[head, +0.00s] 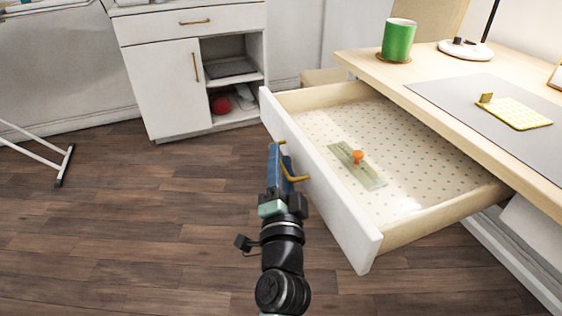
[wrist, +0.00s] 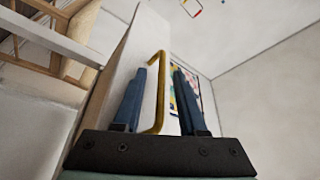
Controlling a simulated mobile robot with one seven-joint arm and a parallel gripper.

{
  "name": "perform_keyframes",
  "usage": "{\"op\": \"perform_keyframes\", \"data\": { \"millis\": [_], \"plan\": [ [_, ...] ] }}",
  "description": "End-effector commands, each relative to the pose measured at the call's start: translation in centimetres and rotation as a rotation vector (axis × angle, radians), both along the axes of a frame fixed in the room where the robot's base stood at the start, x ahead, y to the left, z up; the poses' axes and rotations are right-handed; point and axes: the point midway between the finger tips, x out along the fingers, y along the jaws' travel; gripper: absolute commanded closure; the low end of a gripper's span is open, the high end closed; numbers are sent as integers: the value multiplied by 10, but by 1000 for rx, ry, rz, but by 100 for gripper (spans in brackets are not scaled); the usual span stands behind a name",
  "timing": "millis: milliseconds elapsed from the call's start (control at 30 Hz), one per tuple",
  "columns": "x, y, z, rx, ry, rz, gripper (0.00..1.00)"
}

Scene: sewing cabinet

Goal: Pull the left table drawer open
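The table drawer (head: 325,190) with a white front stands pulled far out from under the light wood table (head: 440,85). Its brass handle (head: 293,178) is on the outer face of the front. My gripper (head: 276,150) is at this handle. In the wrist view the handle (wrist: 159,90) runs between the two blue fingers of my gripper (wrist: 165,66). Inside the drawer lie a green ruler-like strip (head: 367,175) and a small orange object (head: 357,156).
On the tabletop are a green mug (head: 398,40), a grey mat (head: 480,105) and a yellow pad (head: 516,115). A white cabinet (head: 170,95) with an open shelf stands at the back. A white metal stand (head: 62,160) is at left. The wood floor left of the drawer is clear.

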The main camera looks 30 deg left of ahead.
Motion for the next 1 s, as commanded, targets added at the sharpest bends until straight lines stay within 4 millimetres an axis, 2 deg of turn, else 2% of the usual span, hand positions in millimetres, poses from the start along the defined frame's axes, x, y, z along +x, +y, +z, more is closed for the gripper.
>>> {"op": "perform_keyframes", "data": {
  "millis": [267,800,1000],
  "plan": [
    [-7,-4,-3,0,1,1,59],
    [-87,-54,-25,-1,2,0,59],
    [-103,-65,-27,0,0,0,59]
  ]
}}
